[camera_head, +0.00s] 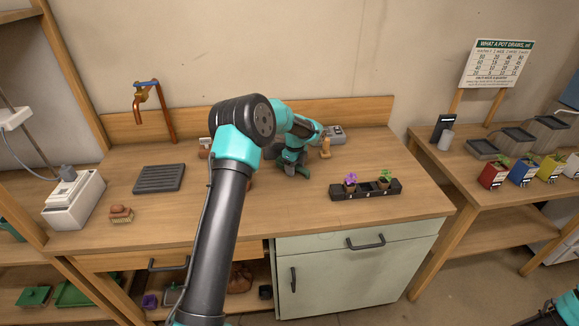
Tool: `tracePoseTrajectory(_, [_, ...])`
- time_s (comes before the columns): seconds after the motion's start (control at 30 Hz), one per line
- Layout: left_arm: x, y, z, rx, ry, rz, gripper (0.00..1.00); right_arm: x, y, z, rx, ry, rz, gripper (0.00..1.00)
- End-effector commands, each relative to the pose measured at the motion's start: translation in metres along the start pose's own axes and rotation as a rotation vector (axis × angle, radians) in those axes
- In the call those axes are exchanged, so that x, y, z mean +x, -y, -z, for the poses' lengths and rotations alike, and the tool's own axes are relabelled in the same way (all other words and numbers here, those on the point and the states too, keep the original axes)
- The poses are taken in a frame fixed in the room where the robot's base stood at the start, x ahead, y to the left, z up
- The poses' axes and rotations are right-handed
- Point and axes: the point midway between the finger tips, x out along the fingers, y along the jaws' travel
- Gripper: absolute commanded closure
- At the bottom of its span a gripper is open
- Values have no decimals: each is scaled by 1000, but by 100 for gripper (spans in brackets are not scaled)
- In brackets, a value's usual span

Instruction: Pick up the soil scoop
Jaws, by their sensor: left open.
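My left arm reaches up from the bottom middle and bends over the wooden counter (235,200). My left gripper (291,168) points down near the counter's back middle and is open, with nothing seen held in it. I cannot make out a soil scoop for sure. A small upright tan piece (325,148) stands just right of the gripper, too small to name. My own arm hides part of the counter behind and left of the gripper. Only a bit of my right arm shows at the bottom right corner; its gripper is out of the picture.
A black planter tray (365,193) with two small plants is right of the gripper. A grey device (333,134) stands at the back. A dark ribbed mat (159,178), a brush (121,214) and a white box (75,200) are left. Several coloured pots stand on the right table.

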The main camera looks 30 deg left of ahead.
Motion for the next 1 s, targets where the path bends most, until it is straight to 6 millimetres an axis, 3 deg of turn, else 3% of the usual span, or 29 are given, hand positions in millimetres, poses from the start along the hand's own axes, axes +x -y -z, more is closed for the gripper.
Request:
tracePoseTrajectory(0.47, [1,0,0,0,0,0,45,0,0,0,0,0,0,0])
tracePoseTrajectory(1.0, [0,0,0,0,0,0,96,0,0,0,0,0,0,0])
